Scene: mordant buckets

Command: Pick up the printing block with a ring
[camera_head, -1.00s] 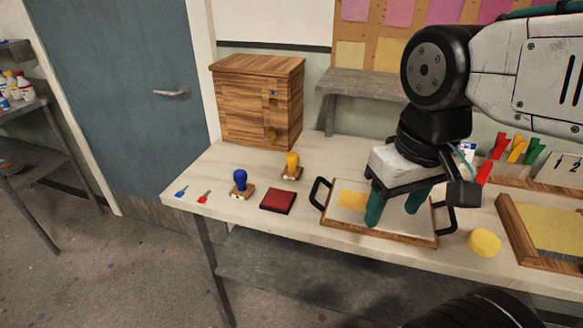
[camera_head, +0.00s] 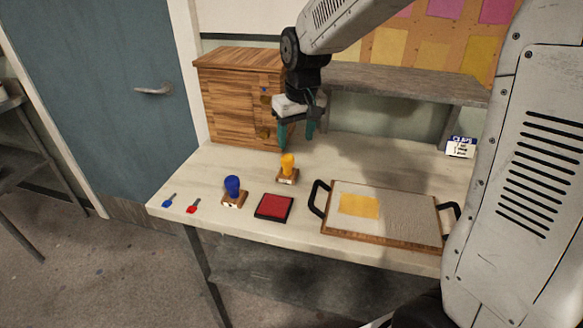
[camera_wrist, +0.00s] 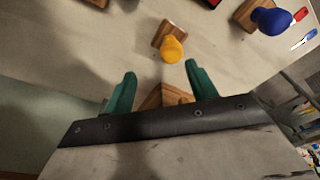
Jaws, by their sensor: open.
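Two printing blocks with wooden bases stand upright on the table. One has a yellow knob (camera_head: 288,163) and the other a blue knob (camera_head: 233,186). I cannot make out which one bears a ring; the printed faces are hidden underneath. In the wrist view the yellow-knobbed block (camera_wrist: 172,47) lies just beyond my fingertips, and the blue-knobbed block (camera_wrist: 270,19) is at the upper right. My gripper (camera_head: 296,141) is open and empty, with green fingers pointing down. It hangs above and slightly behind the yellow-knobbed block, apart from it.
A red ink pad (camera_head: 274,206) lies in front of the blocks. A tray with black handles (camera_head: 400,237), holding a yellow sheet (camera_head: 359,206), is to the right. A wooden cabinet (camera_head: 225,100) stands close behind my gripper. Small blue and red items lie at the left edge.

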